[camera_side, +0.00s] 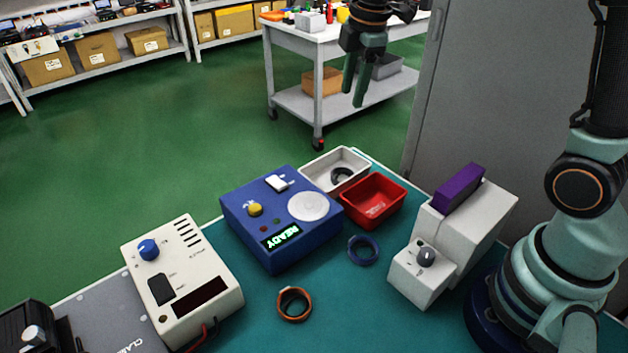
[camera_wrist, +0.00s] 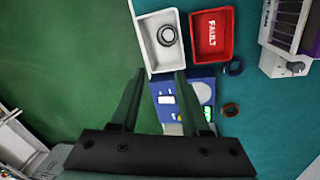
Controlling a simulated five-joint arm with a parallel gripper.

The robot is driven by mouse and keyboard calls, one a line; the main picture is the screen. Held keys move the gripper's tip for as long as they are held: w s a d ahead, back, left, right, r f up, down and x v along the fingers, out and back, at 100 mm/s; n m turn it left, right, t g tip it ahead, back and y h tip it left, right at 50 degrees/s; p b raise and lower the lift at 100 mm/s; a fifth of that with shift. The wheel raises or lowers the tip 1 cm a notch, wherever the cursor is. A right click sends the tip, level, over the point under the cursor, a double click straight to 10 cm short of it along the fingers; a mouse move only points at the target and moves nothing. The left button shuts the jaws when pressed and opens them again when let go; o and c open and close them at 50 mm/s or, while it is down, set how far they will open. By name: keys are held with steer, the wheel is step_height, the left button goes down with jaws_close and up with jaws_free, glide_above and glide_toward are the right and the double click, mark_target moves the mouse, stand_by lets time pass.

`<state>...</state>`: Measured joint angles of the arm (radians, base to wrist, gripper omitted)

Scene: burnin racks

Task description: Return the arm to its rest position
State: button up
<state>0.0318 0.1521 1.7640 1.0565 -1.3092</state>
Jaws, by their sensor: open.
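My gripper (camera_side: 354,88) hangs high at the top of the side view, fingers pointing down, well above the bench. In the wrist view my gripper (camera_wrist: 159,76) shows two dark green fingers spread apart with nothing between them. Below it in that view are the white tray (camera_wrist: 151,61) and the blue box (camera_wrist: 196,75). The white tray holds a dark ring (camera_wrist: 166,35). My gripper touches nothing.
The blue box reads READY. The red tray (camera_side: 350,213) is marked FAULT. A blue ring (camera_side: 351,248) and an orange ring (camera_side: 281,306) lie on the bench. A cream device (camera_side: 210,284) stands left, a white device with purple block (camera_side: 459,188) right. A cart (camera_side: 285,82) stands behind.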

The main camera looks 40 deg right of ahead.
steer(key=s+a+r+m+t, duration=0.1)
steer(key=s+r+m+t, duration=0.1)
steer(key=s+m, duration=1.2)
steer(key=shift+s+a+r+m+t, duration=0.2)
steer(key=shift+s+r+m+t, duration=0.1)
steer(key=shift+t, duration=0.5)
